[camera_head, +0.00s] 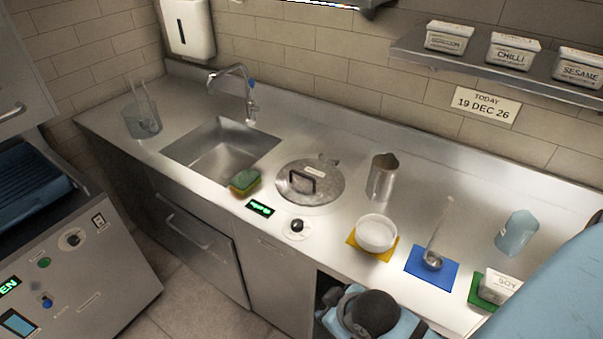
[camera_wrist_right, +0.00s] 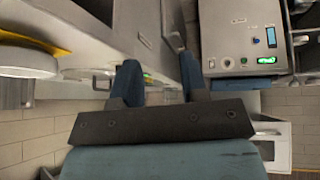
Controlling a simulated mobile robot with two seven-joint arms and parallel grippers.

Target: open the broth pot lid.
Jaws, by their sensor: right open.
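The broth pot lid (camera_head: 322,187) is a round steel disc with a dark bar handle (camera_head: 302,180) and a small label. It lies flat and closed over the pot well in the counter, and the pot below is hidden. My right gripper (camera_wrist_right: 158,80) shows in the right wrist view with its two blue fingers apart and nothing between them. Its fingertips do not show clearly in the head view, and they are not touching the lid. My left gripper is not in view.
A green and yellow sponge (camera_head: 244,181) and the sink (camera_head: 222,150) are left of the lid. A steel jug (camera_head: 382,177) stands to its right. A white bowl (camera_head: 376,232), a ladle (camera_head: 434,258) on a blue mat and a soy tub (camera_head: 500,284) stand further right.

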